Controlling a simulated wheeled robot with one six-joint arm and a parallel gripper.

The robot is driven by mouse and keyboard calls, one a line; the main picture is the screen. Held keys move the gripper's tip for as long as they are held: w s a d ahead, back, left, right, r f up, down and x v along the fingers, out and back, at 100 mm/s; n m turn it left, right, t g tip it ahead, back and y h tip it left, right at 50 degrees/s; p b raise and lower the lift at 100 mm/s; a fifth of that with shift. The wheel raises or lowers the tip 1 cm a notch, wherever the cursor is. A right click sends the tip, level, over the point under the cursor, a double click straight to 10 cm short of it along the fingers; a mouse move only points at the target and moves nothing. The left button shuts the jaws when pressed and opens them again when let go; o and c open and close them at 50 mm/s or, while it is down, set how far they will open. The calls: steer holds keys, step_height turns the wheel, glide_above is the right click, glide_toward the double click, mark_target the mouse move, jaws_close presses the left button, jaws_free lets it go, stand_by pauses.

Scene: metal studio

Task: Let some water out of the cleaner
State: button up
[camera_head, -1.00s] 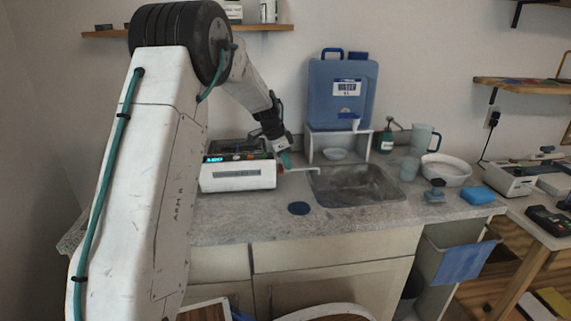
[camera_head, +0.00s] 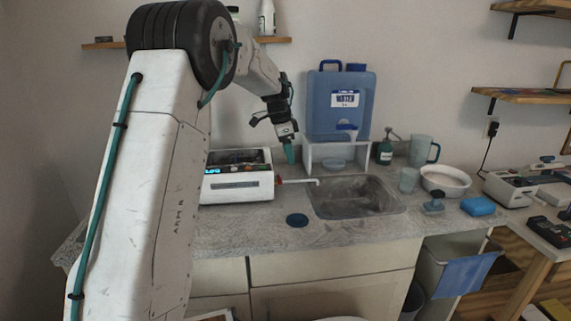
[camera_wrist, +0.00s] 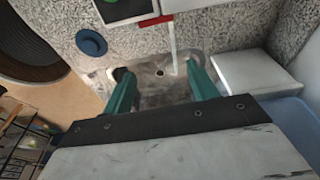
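The cleaner (camera_head: 238,188) is a white box with a lit display and an open top, left of the sink (camera_head: 350,198). A thin pale drain pipe (camera_head: 302,181) runs from its right side to over the sink. A red handle (camera_head: 279,181) sits at the pipe's cleaner end. In the wrist view the red handle (camera_wrist: 156,20) lies crosswise to the pipe (camera_wrist: 173,48). My gripper (camera_head: 289,155) is above the pipe and apart from it. In the wrist view its teal fingers (camera_wrist: 161,88) are spread with nothing between them. I cannot tell whether water flows.
A blue water tank (camera_head: 340,112) on a white stand (camera_head: 308,155) is behind the sink. A soap bottle (camera_head: 386,150), jug (camera_head: 424,150) and white bowl (camera_head: 446,181) stand to the right. A dark blue disc (camera_head: 297,220) lies on the counter, whose front is mostly clear.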

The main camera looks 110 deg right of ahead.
mark_target(279, 178)
steer(key=shift+o, duration=0.8)
steer(key=w, duration=0.1)
steer(key=w+t, duration=0.1)
steer(key=d+t, duration=0.1)
steer(key=shift+w+f, duration=0.3)
steer(key=shift+w, duration=0.1)
step_height(279, 178, down, 7)
steer(key=shift+f, duration=0.1)
steer(key=c, duration=1)
